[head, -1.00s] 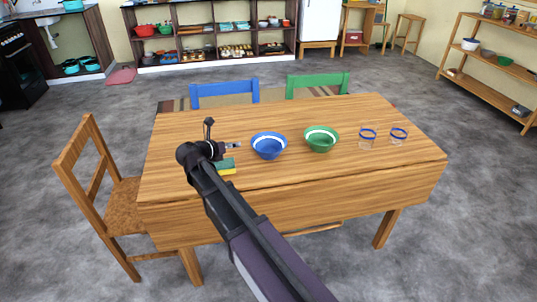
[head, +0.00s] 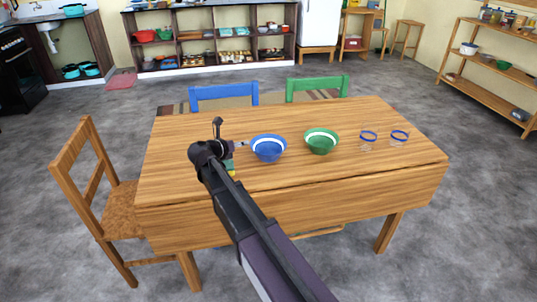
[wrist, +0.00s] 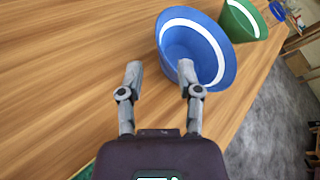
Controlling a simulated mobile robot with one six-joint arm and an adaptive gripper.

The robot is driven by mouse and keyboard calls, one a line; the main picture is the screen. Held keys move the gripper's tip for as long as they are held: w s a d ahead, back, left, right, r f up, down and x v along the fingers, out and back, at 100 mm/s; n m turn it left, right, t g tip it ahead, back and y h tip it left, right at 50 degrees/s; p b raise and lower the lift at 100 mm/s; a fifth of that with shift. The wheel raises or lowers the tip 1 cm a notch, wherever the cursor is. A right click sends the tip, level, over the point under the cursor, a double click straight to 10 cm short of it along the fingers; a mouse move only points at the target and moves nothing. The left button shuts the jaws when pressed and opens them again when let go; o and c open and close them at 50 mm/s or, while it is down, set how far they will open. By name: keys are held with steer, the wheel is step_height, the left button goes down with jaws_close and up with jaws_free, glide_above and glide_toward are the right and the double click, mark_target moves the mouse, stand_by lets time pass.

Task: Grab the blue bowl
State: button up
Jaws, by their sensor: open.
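The blue bowl (head: 268,149) with a white band inside stands upright on the wooden table, left of the green bowl. In the wrist view the blue bowl (wrist: 199,45) lies just ahead of the fingers, right of centre. My gripper (head: 241,144) is at the bowl's left side in the head view. In the wrist view my gripper (wrist: 159,72) is open and empty. Its right fingertip overlaps the bowl's near side in the picture; I cannot tell whether it touches. The left fingertip is over bare table, left of the bowl.
The green bowl (head: 321,142) stands just right of the blue one. Two clear glasses with blue rims, the nearer one (head: 368,140) and another (head: 399,138), stand further right. A yellow-green sponge-like item (head: 231,169) is partly hidden by my arm. The table's back left (head: 190,125) is clear.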

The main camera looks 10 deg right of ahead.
mark_target(255, 140)
steer(key=shift+b+x, duration=0.35)
steer(key=shift+x, duration=1.25)
steer(key=shift+b+x, duration=0.9)
steer(key=shift+x, duration=1.65)
jaws_close()
